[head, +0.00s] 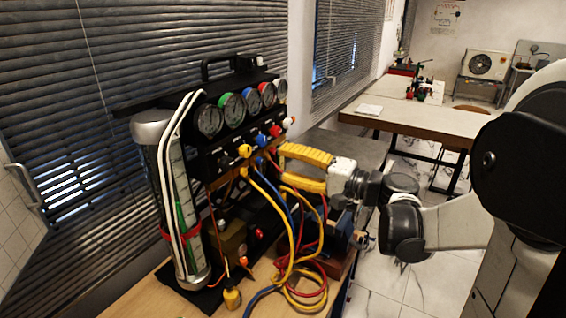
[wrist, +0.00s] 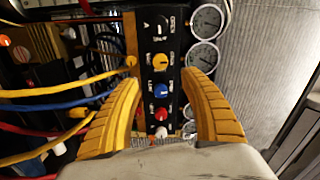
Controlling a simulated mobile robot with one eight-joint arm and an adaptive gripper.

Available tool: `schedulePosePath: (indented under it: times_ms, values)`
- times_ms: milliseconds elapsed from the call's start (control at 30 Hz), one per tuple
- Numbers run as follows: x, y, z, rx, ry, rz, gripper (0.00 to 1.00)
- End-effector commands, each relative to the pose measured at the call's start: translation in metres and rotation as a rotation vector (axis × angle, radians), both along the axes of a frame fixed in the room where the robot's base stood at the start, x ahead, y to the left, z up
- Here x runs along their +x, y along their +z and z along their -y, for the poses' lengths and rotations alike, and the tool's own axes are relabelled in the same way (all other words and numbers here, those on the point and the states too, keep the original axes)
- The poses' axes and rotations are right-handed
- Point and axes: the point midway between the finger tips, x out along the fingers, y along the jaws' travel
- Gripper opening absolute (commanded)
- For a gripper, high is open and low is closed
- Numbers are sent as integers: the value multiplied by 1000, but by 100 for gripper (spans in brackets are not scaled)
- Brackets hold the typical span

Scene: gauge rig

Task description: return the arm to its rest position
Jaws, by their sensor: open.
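My gripper (head: 306,168) has yellow fingers and is at the front of the gauge rig (head: 222,158), just below and right of its row of knobs. In the wrist view my gripper (wrist: 172,100) is open, its two fingers spread on either side of the black knob panel (wrist: 160,82). Nothing shows between the fingertips but the panel behind them. My arm (head: 450,222) reaches in from the right in the head view. I cannot tell from these frames whether a finger touches the panel.
Yellow, blue and red hoses (head: 298,268) hang in front of the rig, close under my gripper. Several round gauges (head: 232,108) line its top. A clear cylinder (head: 176,205) stands at its left. A long table (head: 425,117) stands behind, with open floor before it.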

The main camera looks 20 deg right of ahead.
Motion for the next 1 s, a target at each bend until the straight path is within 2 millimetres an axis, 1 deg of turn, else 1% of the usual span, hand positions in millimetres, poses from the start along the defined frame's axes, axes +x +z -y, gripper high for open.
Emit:
schedulePosePath:
  times_ms: [167,233,267,367,400,467,500,567,600,667,700,800,900,1000]
  values:
    - [0,0,0,0,0,0,52]
    - [-1,-2,-4,-11,5,-9,52]
    - [-2,-4,-9,-24,9,-19,52]
    - [-11,-21,-36,-115,36,-88,52]
    - [-19,-32,-51,-176,51,-128,52]
    - [-36,-52,-75,-292,77,-194,52]
    - [-50,-67,-88,-382,95,-238,52]
    - [-75,-89,-103,-528,118,-295,52]
    - [-92,-103,-108,-628,131,-325,52]
    - [-117,-120,-111,-780,146,-358,52]
    - [-132,-130,-110,-879,153,-371,52]
    - [-164,-147,-100,-1103,163,-379,52]
    - [-185,-155,-88,-1272,162,-366,52]
    - [-195,-158,-78,-1379,158,-349,52]
